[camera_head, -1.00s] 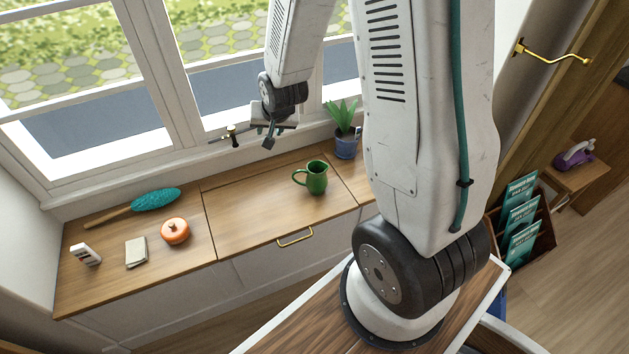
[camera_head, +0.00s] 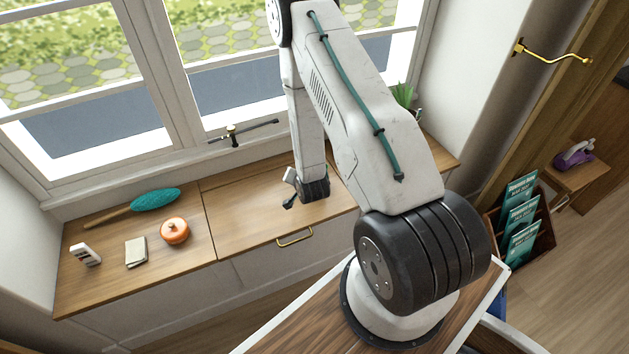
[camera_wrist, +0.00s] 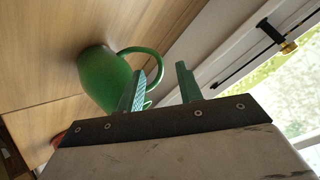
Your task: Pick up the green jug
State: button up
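The green jug (camera_wrist: 103,78) appears tilted in the wrist view, left of the fingers, with its handle (camera_wrist: 150,53) turned toward them. In the head view my arm hides the jug. My gripper (camera_wrist: 160,70) is open; one finger overlaps the jug's side in the picture and the other is out past the handle. The lower part of the handle is partly behind the fingers. I cannot tell whether a finger touches the jug. In the head view my gripper (camera_head: 289,188) is low over the wooden counter (camera_head: 240,225).
A potted plant (camera_head: 404,96) is partly hidden behind my arm. The window handle (camera_head: 233,134) is near the sill.

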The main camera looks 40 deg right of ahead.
jog(key=x, duration=0.5)
jog(key=shift+w+d+f, duration=0.15)
jog(key=shift+d+f, duration=0.05)
jog(key=shift+c, duration=0.4)
grip_shut()
jog(key=shift+r, duration=0.2)
jog(key=shift+r, duration=1.55)
jog(key=shift+s+a+r, duration=0.1)
jog(key=shift+s, duration=0.15)
jog(key=s+a, duration=0.2)
jog(key=s, duration=0.5)
jog(key=s+a+r, duration=0.1)
jog(key=s+a, duration=0.2)
jog(key=s, duration=0.4)
jog(key=shift+s+r, duration=0.2)
jog(key=shift+s, duration=0.1)
dwell(0.5)
